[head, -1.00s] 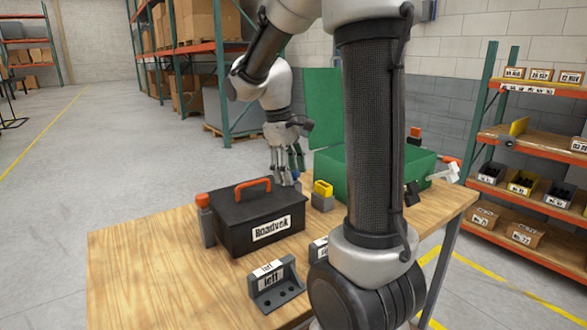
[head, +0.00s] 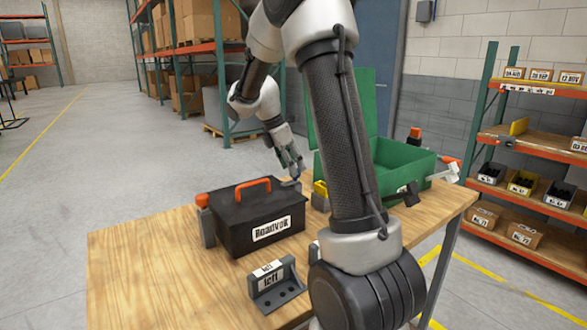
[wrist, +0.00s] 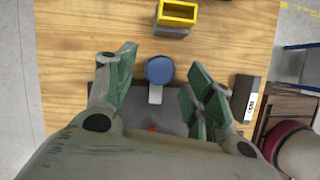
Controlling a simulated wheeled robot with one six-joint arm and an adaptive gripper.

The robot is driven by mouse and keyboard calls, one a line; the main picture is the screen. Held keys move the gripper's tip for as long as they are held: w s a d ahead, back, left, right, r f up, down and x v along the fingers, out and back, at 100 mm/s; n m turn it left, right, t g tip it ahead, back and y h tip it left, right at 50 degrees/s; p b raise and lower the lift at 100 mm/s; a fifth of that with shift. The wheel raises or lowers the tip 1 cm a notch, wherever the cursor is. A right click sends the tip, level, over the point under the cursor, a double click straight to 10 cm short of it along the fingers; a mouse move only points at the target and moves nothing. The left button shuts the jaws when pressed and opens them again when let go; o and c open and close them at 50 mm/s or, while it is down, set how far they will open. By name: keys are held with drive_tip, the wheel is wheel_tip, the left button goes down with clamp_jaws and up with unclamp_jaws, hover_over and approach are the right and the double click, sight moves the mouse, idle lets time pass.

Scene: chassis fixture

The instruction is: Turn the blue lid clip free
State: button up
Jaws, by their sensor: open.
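The blue lid clip (wrist: 159,70) shows in the wrist view as a round blue knob with a pale tab, at the edge of the dark toolbox (wrist: 150,118). In the head view the black toolbox (head: 262,222), labelled "Roadvok", stands on the table with its lid shut; only a speck of blue shows by my fingers. My gripper (wrist: 161,64) is open, with green-padded fingers on either side of the clip and visible gaps to it. In the head view my gripper (head: 291,164) is tilted over the toolbox's far right corner.
The wooden table (head: 140,270) has free room at front left. A grey "left" block (head: 278,284) stands in front of the toolbox. An open green case (head: 400,163) is at the back right.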

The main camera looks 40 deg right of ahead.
drive_tip(key=shift+x, duration=0.8)
drive_tip(key=c, duration=1)
